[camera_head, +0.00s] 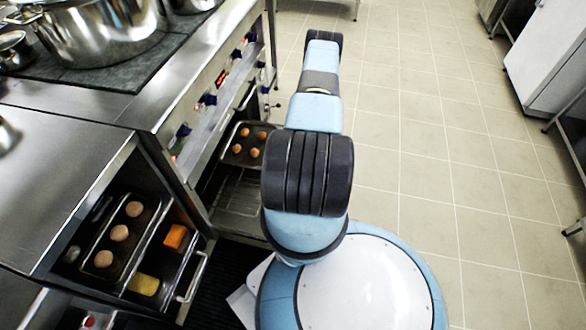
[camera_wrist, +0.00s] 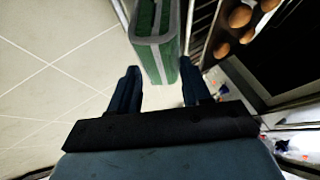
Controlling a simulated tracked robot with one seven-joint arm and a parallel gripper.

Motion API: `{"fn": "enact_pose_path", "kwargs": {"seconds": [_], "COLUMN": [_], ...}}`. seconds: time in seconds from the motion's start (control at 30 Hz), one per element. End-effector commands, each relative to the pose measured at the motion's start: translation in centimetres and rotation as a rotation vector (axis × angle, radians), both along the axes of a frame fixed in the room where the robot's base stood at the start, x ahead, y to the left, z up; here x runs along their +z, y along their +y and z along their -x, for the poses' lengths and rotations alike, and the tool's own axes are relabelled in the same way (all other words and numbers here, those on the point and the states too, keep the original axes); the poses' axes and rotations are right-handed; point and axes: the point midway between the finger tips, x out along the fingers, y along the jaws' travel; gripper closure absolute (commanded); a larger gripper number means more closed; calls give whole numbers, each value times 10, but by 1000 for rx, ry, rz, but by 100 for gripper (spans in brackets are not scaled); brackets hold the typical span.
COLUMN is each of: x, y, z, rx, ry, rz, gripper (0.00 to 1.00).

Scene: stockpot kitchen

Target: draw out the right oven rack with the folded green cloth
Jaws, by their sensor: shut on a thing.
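My gripper (camera_wrist: 160,88) shows in the wrist view, its dark fingers on either side of the folded green cloth (camera_wrist: 146,30). It is shut on the cloth, which has pale grey edging and hangs past the fingertips. In the head view my arm hides the gripper and cloth. The oven rack (camera_head: 239,193) shows as thin wires in the open oven, left of my arm. A dark tray (camera_head: 236,155) with several round brown buns is at its far part. In the wrist view, wire bars run beside the cloth. I cannot tell whether the cloth touches the rack.
An open drawer (camera_head: 188,290) at lower left holds buns on a tray, an orange block (camera_head: 176,237) and a yellow block (camera_head: 144,284). A large steel pot (camera_head: 100,30) stands on the stove above. Tiled floor (camera_head: 440,180) is clear to the right; a white cabinet (camera_head: 548,55) stands beyond.

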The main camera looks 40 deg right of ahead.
Motion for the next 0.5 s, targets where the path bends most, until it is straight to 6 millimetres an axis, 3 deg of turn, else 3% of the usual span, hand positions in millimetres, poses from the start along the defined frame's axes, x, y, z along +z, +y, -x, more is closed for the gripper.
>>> {"fn": "enact_pose_path", "kwargs": {"seconds": [0.5], "x": [17], "y": [-6], "z": [10], "rx": [0], "ry": [0], "rz": [0], "gripper": [100]}}
